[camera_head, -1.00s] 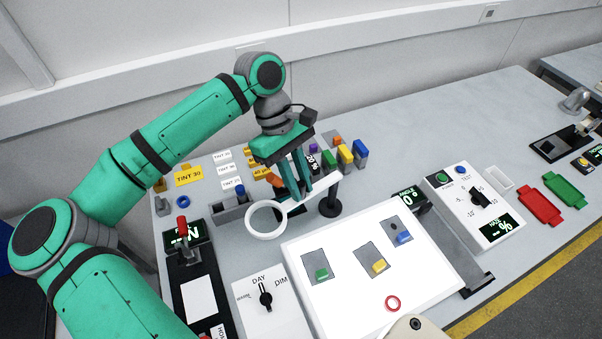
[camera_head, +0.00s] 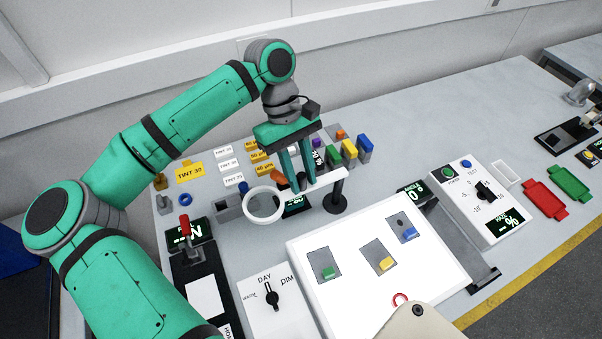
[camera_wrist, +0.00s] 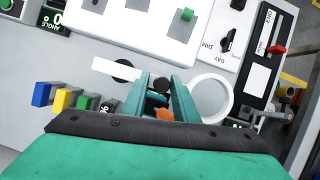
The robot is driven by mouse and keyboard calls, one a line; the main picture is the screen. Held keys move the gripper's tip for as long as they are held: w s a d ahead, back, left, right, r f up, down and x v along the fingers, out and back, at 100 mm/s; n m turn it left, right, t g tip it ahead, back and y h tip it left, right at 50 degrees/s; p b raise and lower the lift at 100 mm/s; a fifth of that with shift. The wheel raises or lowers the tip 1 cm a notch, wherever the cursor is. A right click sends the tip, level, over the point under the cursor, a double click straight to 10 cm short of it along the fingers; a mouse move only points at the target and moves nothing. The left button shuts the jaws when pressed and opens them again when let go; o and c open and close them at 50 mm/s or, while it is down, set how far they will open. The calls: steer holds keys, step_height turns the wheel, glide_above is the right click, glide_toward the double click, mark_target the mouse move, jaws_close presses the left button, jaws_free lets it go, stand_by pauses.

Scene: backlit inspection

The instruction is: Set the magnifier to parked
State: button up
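The magnifier is a white ring (camera_head: 263,204) on a white arm (camera_head: 328,186) joined to a black post (camera_head: 336,204). It stands behind the lit panel, with the ring to the left of the post. In the wrist view its ring (camera_wrist: 212,99) is right of my fingers and its arm (camera_wrist: 114,69) left of them. My gripper (camera_head: 298,186) is at the middle of the arm. In the wrist view its fingers (camera_wrist: 161,82) close around a small dark knob there. The contact itself is partly hidden.
The lit white panel (camera_head: 350,292) with coloured pieces lies in front. A dial box (camera_head: 262,317) and a red-handled lever (camera_head: 185,226) are at left. Coloured blocks (camera_head: 349,148) and labelled tiles (camera_head: 233,182) stand close behind the magnifier.

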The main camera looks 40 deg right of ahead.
steer(key=shift+o, duration=0.5)
steer(key=shift+w+r, duration=0.1)
steer(key=shift+w+r, duration=0.1)
steer(key=shift+r, duration=0.1)
steer(key=v, duration=1)
